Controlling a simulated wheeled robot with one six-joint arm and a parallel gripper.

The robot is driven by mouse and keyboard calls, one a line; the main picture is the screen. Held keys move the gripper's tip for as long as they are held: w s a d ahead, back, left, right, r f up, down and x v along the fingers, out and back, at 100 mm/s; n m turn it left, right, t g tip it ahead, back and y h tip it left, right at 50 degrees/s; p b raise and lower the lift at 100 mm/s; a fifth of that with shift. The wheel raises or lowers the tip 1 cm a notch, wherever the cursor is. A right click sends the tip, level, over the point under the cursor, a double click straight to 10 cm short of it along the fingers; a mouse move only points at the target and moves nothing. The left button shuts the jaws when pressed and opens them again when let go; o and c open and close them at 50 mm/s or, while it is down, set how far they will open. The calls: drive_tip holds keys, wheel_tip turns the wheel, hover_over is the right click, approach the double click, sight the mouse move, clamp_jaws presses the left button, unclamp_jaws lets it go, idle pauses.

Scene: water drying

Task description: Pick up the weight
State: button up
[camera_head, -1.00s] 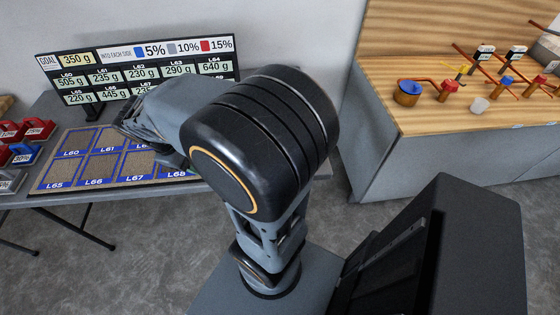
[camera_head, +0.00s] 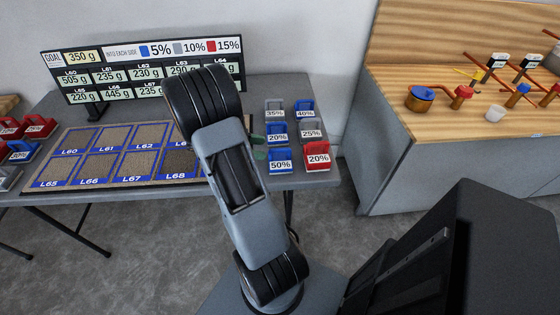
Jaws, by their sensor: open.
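Several small blocks with percent labels and handles, which look like the weights, stand on the grey table. On the right are a grey 35% (camera_head: 274,111), a blue 40% (camera_head: 304,110), a blue 20% (camera_head: 277,133), a grey 25% (camera_head: 311,131), a blue 50% (camera_head: 280,161) and a red 20% block (camera_head: 317,156). Which one is meant cannot be told. My gripper (camera_head: 258,147) shows only as greenish fingertips past my arm, open, just left of the blue 20% and 50% blocks. My arm hides the rest of it. Nothing shows between the tips.
A mat of labelled pads (camera_head: 107,172) covers the table's middle, partly behind my arm. A display board (camera_head: 73,78) stands behind it. More red (camera_head: 38,126) and blue blocks stand at far left. A wooden counter (camera_head: 420,121) with pipes is at right.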

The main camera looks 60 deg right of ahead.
sight(279, 149)
drive_tip(key=shift+x, duration=3.55)
clamp_jaws()
